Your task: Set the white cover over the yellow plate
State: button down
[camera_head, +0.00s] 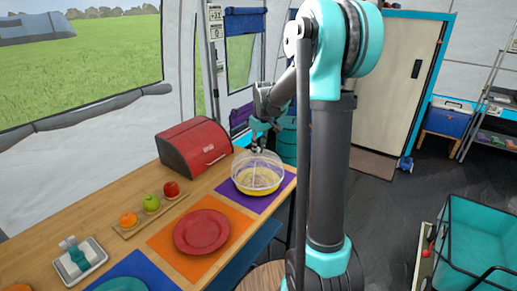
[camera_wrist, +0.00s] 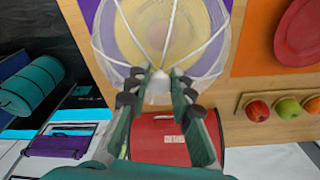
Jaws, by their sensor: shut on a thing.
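The white cover (camera_head: 258,163) is a see-through dome with white ribs. It is over the yellow plate (camera_head: 258,187), which lies on the purple mat (camera_head: 239,198) near the counter's far end. In the wrist view the cover's ribs (camera_wrist: 200,57) spread around the yellow plate (camera_wrist: 160,22). My gripper (camera_head: 256,150) is above the cover, pointing down. In the wrist view its fingers (camera_wrist: 158,78) are shut on the knob at the cover's top. I cannot tell whether the cover's rim touches the mat.
A red bread box (camera_head: 193,147) stands close left of the cover. A red plate (camera_head: 201,231) lies on an orange mat (camera_head: 165,242). A wooden tray (camera_head: 131,231) holds several fruits. The counter's edge is close to the right of the purple mat.

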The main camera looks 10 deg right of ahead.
aim_at(259, 155)
jog(key=shift+f, duration=2.2)
dwell(0.5)
jog(key=shift+f, duration=1.1)
dwell(0.5)
jog(key=c, duration=1.3)
grip_release()
